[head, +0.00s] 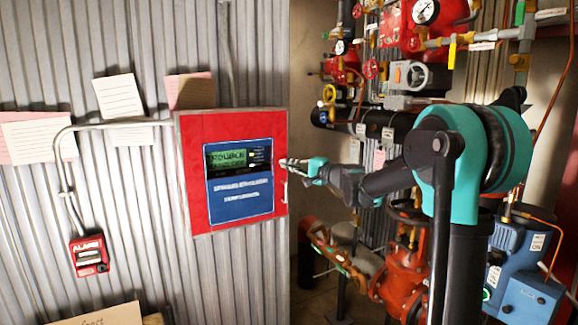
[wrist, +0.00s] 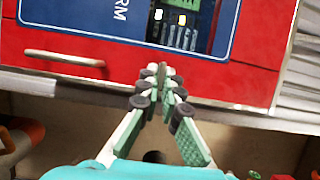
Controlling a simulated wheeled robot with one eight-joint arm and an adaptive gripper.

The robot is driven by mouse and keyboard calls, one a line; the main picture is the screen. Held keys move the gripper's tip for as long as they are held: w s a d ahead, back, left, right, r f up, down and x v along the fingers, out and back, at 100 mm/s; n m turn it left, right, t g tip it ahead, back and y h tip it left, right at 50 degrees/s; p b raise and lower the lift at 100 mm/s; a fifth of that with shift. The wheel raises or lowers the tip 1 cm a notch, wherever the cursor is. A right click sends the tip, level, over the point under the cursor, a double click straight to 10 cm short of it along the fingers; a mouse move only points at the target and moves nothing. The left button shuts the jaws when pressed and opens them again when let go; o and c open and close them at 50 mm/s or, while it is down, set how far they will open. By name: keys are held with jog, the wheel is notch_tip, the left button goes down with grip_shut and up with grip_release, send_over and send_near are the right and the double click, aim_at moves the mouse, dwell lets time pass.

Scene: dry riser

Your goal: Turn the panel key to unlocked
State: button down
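The red alarm panel (head: 196,212) hangs on the corrugated wall in the head view. It has a blue face (head: 240,198) and a green display reading TROUBLE (head: 228,158). My gripper (head: 284,163) reaches in from the right at the panel's right edge. In the wrist view the panel (wrist: 110,70) appears turned, and my gripper (wrist: 163,76) points at its red border beside the blue face. The fingertips are nearly together around a thin grey piece, which looks like the panel key (wrist: 162,71). The fingers hide most of it, so its turn position cannot be read.
A pale handle (wrist: 64,57) sits on the panel's border, left of my fingers in the wrist view. A red alarm pull box (head: 89,256) and paper notes (head: 119,96) are on the wall. Red valves and pipes (head: 404,265) crowd the right, behind my arm.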

jog(key=c, duration=1.7)
grip_release()
jog(key=v, duration=1.2)
jog(key=shift+f, duration=0.1)
jog(key=s+d+f+n+g+h, duration=0.2)
jog(key=s+f+h, duration=0.2)
jog(key=s+f, duration=0.55)
jog(key=s+d+f+n+g+h, duration=0.25)
jog(key=s+f, duration=0.45)
jog(key=f, duration=0.6)
jog(key=s+d+f+h, duration=0.2)
jog(key=s+d+f, duration=0.2)
jog(key=s, duration=0.1)
jog(key=s+d+f+n+h, duration=0.1)
jog(key=s+d+f+h, duration=0.2)
jog(key=s+d+f, duration=0.2)
jog(key=s+d+f+n+g+h, duration=0.1)
jog(key=s+d+f+h, duration=0.2)
jog(key=s+d+f, duration=0.2)
jog(key=shift+s+h, duration=0.25)
